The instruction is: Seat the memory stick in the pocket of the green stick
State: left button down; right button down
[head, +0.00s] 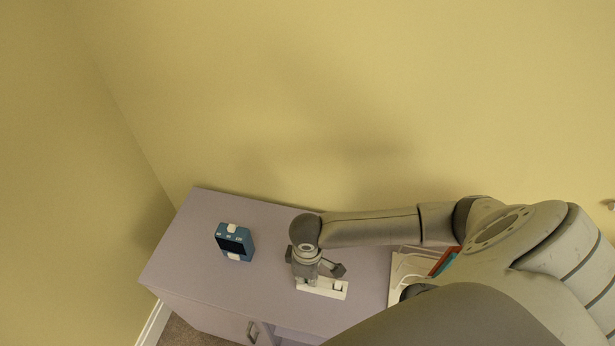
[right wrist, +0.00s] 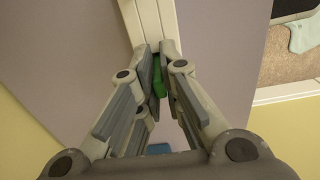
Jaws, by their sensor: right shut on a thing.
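My right gripper (head: 315,275) points down at the white holder (head: 325,293) on the cabinet top, over its left part in the head view. In the right wrist view, my right gripper (right wrist: 158,68) is shut on a small green stick (right wrist: 158,76), of which a part shows between the fingers. The white holder (right wrist: 155,14) runs upward from behind the fingertips. The fingers hide the stick's lower end, so I cannot tell whether it sits in a pocket or above one. My left gripper is not in view.
The lilac cabinet (head: 195,267) stands in a corner by yellow walls. A blue device (head: 235,241) with a dark face lies to the left. A white rack (head: 398,270) with red and teal items stands to the right. Free top lies between device and holder.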

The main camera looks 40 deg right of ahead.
jog(key=shift+f, duration=0.15)
jog(key=c, duration=1.6)
grip_release()
notch_tip(320, 180, up, 12)
jog(key=p, duration=0.1)
jog(key=shift+r, duration=0.2)
